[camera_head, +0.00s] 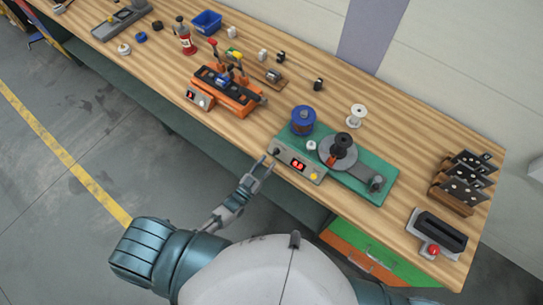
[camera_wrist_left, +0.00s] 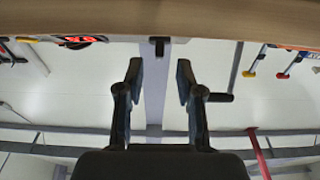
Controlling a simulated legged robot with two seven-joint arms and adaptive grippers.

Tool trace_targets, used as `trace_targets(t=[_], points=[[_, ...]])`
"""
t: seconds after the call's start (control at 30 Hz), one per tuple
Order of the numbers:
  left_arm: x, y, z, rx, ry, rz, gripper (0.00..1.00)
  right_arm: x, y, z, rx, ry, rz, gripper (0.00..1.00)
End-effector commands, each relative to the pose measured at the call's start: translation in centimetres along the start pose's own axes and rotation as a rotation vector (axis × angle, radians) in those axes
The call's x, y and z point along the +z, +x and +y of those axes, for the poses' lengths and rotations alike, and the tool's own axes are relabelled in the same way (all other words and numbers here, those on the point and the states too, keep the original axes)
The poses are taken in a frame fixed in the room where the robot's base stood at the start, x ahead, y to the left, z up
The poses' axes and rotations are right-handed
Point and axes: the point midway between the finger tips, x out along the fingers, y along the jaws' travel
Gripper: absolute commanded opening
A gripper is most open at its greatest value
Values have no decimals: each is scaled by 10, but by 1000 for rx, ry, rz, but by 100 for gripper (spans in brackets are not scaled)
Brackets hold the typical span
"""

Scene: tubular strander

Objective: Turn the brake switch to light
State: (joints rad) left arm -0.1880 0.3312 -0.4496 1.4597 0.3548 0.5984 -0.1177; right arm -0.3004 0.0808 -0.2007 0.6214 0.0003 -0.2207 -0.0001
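A grey control box (camera_head: 302,168) with a red lit display sits at the front of a green-based machine (camera_head: 340,158) on the workbench. A small dark knob (camera_head: 276,152) is at the box's left end; it may be the brake switch, but its setting is too small to read. My left gripper (camera_head: 268,163) is just in front of that end, beyond the bench edge. In the left wrist view the gripper (camera_wrist_left: 159,78) is open, with nothing between its fingers. A small dark piece (camera_wrist_left: 158,42) shows ahead at the wooden edge (camera_wrist_left: 200,18). My right gripper is out of view.
An orange-based device (camera_head: 228,92) stands left of the machine. A white spool (camera_head: 357,115) is behind it. Drawers (camera_head: 370,258) are below the bench.

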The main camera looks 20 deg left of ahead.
Motion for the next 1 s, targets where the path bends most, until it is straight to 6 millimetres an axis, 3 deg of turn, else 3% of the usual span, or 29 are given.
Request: trace_targets(t=[0.2, 0.4, 1.0], points=[[1, -50, 0, 0, -1, -2, 36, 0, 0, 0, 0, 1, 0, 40], [0, -74, -1, -1, 0, 2, 36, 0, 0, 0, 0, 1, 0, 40], [0, -78, 0, -1, 0, 3, 36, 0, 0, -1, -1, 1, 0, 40]])
